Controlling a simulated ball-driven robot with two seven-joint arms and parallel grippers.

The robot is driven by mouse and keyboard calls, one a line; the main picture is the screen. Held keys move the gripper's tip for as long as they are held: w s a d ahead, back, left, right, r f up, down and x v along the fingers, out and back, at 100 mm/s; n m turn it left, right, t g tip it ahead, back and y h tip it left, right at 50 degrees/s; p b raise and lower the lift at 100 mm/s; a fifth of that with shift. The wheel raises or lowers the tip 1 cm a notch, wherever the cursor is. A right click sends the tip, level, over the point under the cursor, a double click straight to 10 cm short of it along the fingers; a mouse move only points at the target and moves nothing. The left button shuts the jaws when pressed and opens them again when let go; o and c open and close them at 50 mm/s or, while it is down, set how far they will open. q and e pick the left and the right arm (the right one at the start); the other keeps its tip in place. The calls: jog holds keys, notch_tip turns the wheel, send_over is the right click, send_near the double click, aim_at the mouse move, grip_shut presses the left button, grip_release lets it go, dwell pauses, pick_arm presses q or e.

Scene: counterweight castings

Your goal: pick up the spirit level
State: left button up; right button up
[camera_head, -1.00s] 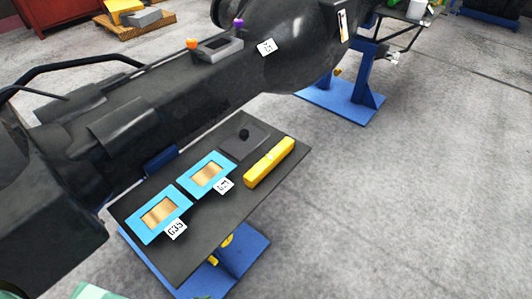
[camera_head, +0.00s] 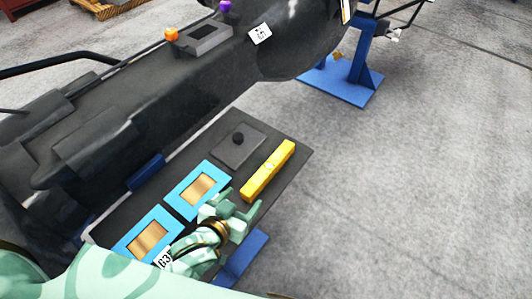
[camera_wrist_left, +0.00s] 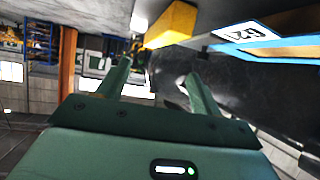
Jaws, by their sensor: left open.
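The yellow spirit level (camera_head: 268,171) lies on the dark tabletop (camera_head: 290,150) near its right edge. It also shows in the left wrist view (camera_wrist_left: 172,24), just beyond and above the fingertips. My left gripper (camera_head: 240,200) is open and empty, at the near end of the spirit level. Its two fingers (camera_wrist_left: 155,80) stand apart in the left wrist view with nothing between them. From the head view I cannot tell whether a finger touches the level. My right gripper is not in view.
Two blue-framed trays with wood-coloured middles, one nearer (camera_head: 147,240) and one farther (camera_head: 199,189), lie left of the level. A grey plate with a black knob (camera_head: 238,142) lies behind. A large black casting (camera_head: 150,110) runs along the table's far side. Open floor is at right.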

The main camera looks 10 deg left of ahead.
pick_arm(q)
jog(key=b, duration=0.2)
send_near(267, 169)
jog(key=x, duration=0.3)
jog(key=shift+f, duration=0.25)
jog(key=shift+w+f, duration=0.15)
jog(key=shift+w, duration=0.35)
jog(key=b+x, duration=0.1)
jog(key=x, duration=0.3)
jog(key=shift+w+d+b, duration=0.2)
jog(key=shift+w+b, duration=0.2)
jog(key=shift+w+f, duration=0.1)
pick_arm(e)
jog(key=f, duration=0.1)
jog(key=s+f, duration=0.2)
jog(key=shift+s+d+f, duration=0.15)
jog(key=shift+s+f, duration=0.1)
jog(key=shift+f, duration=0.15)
pick_arm(q)
jog(key=c, duration=1.4)
